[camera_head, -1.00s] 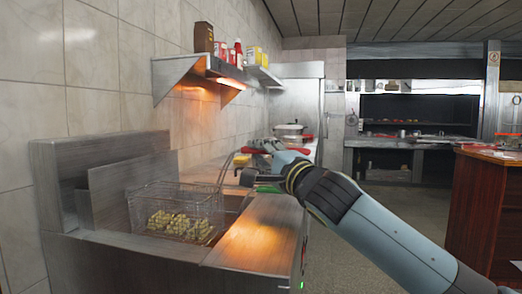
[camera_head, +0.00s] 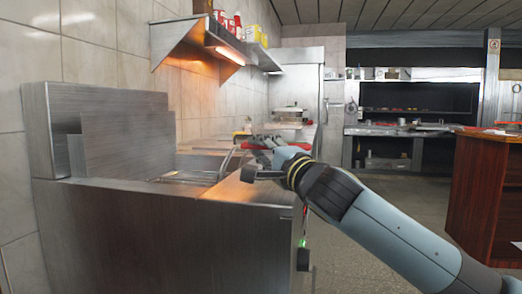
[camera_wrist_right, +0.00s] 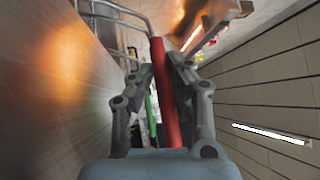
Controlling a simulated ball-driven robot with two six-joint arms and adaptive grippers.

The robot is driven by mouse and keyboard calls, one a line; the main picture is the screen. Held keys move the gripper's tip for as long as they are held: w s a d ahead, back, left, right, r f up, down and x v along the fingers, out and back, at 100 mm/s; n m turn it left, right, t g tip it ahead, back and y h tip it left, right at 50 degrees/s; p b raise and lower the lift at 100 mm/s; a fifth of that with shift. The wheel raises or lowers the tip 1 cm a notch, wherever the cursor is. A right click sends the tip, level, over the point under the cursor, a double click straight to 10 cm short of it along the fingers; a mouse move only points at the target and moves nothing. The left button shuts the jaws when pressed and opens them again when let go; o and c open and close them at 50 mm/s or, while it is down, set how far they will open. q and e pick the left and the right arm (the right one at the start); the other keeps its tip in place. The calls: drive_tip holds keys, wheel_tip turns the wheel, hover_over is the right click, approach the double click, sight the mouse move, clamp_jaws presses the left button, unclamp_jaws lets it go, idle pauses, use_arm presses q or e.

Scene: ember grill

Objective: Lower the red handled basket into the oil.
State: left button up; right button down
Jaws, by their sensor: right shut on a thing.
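My right gripper (camera_head: 262,160) is just above the fryer's right-hand top in the head view. In the wrist view its fingers (camera_wrist_right: 160,75) are shut around a red handle (camera_wrist_right: 164,100), which runs lengthwise between them. The bent metal wires (camera_wrist_right: 115,12) lead off from the handle's far end. In the head view only a bit of the wire basket's rim (camera_head: 188,176) shows above the fryer's (camera_head: 165,235) front edge. The basket's body, its contents and the oil are hidden. My left gripper is not in view.
A green handle (camera_wrist_right: 151,118) lies beside the red one in the wrist view. A lit metal shelf (camera_head: 205,38) with bottles and boxes hangs above. A brown wooden counter (camera_head: 485,200) stands right, with open floor between.

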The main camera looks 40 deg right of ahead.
drive_tip(key=shift+f, duration=0.1)
idle(0.4)
drive_tip(key=shift+f, duration=0.2)
drive_tip(key=shift+f+b, duration=0.2)
drive_tip(key=shift+b, duration=0.2)
drive_tip(key=c, duration=1.2)
unclamp_jaws()
drive_tip(key=v, duration=0.8)
drive_tip(key=shift+s+f, duration=0.1)
drive_tip(key=shift+f, duration=0.2)
drive_tip(key=shift+r, duration=0.1)
